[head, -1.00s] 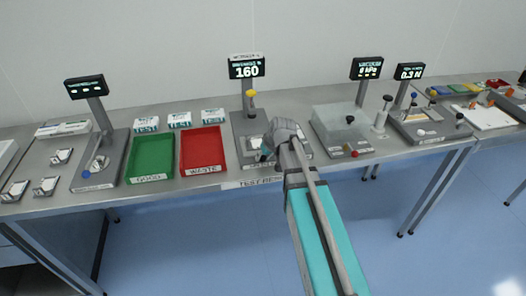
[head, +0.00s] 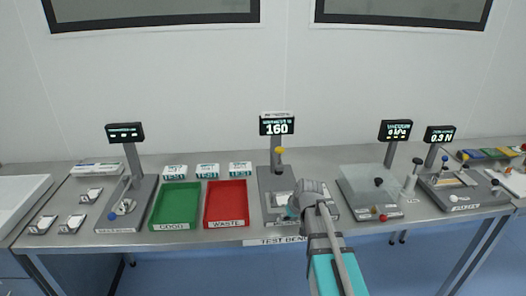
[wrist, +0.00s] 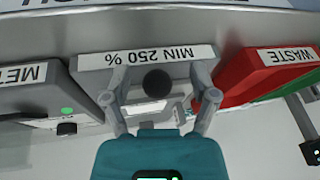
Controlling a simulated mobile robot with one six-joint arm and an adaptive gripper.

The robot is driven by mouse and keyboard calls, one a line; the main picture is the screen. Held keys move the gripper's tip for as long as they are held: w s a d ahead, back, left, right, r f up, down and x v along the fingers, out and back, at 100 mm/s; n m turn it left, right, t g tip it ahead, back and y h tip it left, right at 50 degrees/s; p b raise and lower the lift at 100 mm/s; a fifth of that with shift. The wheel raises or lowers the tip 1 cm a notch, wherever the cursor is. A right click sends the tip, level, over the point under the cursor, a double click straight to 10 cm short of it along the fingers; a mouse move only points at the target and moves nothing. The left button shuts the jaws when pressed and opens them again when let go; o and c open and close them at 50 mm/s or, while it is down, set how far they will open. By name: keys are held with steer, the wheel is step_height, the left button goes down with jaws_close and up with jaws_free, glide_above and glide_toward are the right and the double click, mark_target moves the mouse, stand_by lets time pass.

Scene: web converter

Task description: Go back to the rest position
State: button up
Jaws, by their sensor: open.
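My gripper (wrist: 161,105) is open in the wrist view, its two fingers spread apart with nothing held between them. A dark round knob and a pale plate of the tester labelled "MIN 250 %" (wrist: 150,56) show between and beyond the fingers. In the head view my gripper is at the front of the middle tester (head: 266,183), whose display (head: 277,125) reads 160. My wrist hides part of that tester, and I cannot tell whether the fingers touch it.
The green GOOD tray (head: 175,206) and red WASTE tray (head: 227,204) lie left of the tester. A clear-covered station (head: 369,184) stands to the right. Labelled boxes (head: 207,170) sit behind the trays. The air above the bench is free.

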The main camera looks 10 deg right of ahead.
steer(key=s+f+m+g+h, duration=0.1)
steer(key=s+g+h, duration=0.1)
steer(key=s, duration=1.3)
steer(key=shift+s+d+f+m+g+h, duration=0.2)
steer(key=shift+s+d+m+g+h, duration=0.1)
steer(key=shift+g, duration=0.5)
